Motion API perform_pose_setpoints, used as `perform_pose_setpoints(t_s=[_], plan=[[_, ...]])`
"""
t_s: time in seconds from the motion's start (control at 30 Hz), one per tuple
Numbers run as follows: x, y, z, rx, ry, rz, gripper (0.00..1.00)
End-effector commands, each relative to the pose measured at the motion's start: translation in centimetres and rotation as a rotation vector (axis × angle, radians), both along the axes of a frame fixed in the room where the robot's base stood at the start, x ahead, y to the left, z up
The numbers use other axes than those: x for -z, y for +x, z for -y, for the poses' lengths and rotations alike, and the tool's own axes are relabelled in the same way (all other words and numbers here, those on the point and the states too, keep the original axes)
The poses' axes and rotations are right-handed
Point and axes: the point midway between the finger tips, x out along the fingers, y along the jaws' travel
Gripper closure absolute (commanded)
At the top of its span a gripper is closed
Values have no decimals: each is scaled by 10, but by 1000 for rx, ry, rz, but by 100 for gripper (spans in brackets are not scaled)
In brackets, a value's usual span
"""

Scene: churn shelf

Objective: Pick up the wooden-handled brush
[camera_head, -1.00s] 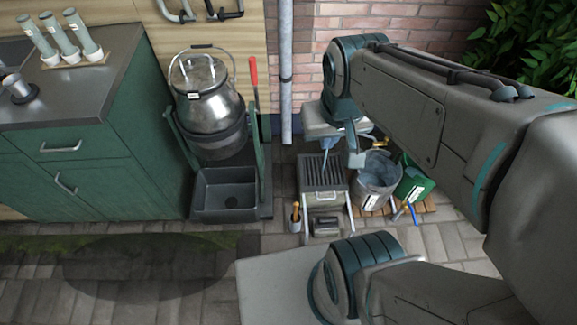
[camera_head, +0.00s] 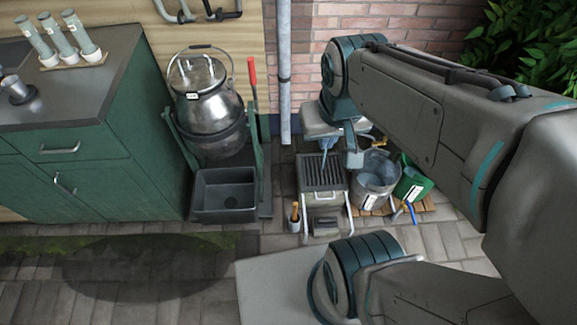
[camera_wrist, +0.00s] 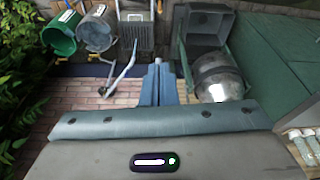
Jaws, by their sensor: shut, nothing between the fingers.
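A slim item with an orange-tan wooden handle (camera_head: 295,213) stands upright in a small dark holder at the left front leg of the grey grated stand; it looks like the brush, but its bristles are hidden. My gripper (camera_head: 324,160) hangs above the back of that stand, behind and above the brush and apart from it. In the wrist view my gripper's blue-grey fingers (camera_wrist: 158,70) are together and empty. I cannot make out the brush in the wrist view.
Right of the grated stand (camera_head: 323,172) are a metal bucket (camera_head: 376,177) and a green bucket (camera_head: 414,184) on a wooden pallet (camera_head: 428,206). A churn (camera_head: 208,105) and dark tub (camera_head: 225,194) stand left. A downpipe (camera_head: 285,80) rises behind.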

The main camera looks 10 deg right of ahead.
Motion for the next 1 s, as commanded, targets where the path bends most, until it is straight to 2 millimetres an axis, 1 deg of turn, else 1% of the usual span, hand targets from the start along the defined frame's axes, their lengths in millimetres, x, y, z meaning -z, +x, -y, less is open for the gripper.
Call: perform_pose_setpoints(t_s=[0.3, 0.33, 0.43, 0.5, 0.53, 0.57, 0.67, 0.7, 0.77, 0.8, 0.87, 0.9, 0.97, 1.0], plan=[[0, 0, 0, 0, 0, 0, 100], [0, 0, 0, 0, 0, 0, 97], [4, 2, 1, -10, -7, -3, 69], [14, 8, 3, -39, -26, -11, 52], [20, 11, 4, -60, -41, -17, 52], [27, 16, 6, -86, -56, -24, 52], [58, 36, 11, -209, -124, -57, 52], [73, 45, 14, -269, -154, -74, 52], [95, 59, 18, -365, -195, -98, 52], [110, 69, 21, -431, -221, -115, 52], [133, 82, 24, -528, -254, -140, 52], [149, 92, 26, -595, -274, -155, 52], [174, 105, 29, -696, -300, -179, 52], [191, 114, 30, -763, -314, -193, 52]])
